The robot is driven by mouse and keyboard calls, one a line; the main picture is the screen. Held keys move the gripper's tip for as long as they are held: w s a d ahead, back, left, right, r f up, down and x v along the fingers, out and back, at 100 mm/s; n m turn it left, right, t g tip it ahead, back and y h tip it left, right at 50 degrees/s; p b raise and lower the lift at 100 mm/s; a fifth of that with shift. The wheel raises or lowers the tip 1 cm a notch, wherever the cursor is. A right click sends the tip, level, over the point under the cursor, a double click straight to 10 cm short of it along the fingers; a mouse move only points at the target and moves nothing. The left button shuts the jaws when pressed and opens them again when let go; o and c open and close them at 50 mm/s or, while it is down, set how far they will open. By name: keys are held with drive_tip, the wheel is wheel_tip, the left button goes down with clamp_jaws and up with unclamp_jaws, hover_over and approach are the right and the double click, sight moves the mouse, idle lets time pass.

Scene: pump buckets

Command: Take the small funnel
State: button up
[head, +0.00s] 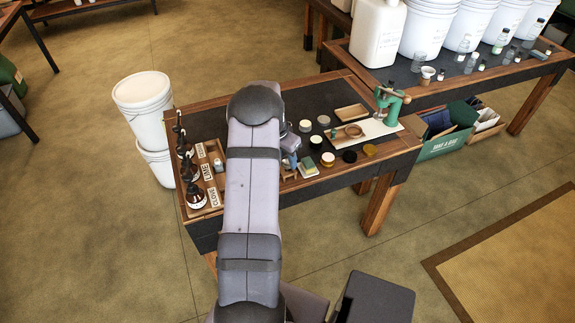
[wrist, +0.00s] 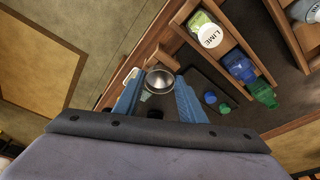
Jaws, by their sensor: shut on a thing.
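The small funnel (wrist: 160,79) is a shiny metal cone, seen from above in the wrist view with its round mouth toward the camera. It sits between the two blue fingers of my gripper (wrist: 160,94), which is shut on it. In the head view my gripper (head: 290,148) is over the dark-topped table (head: 210,122), right of my arm. The funnel cannot be made out there. Its lower end is hidden, so I cannot tell whether it touches anything below.
A wooden tray (head: 198,212) with dark pump bottles stands at the table's left. Several small jars lie right of my gripper, with a green press (head: 391,104) behind them. White buckets (head: 144,97) are stacked left of the table. A white LIME lid (wrist: 210,36) shows in the wrist view.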

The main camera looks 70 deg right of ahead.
sight(286, 163)
drive_tip(key=shift+r+p, duration=1.35)
drive_tip(key=shift+r, duration=1)
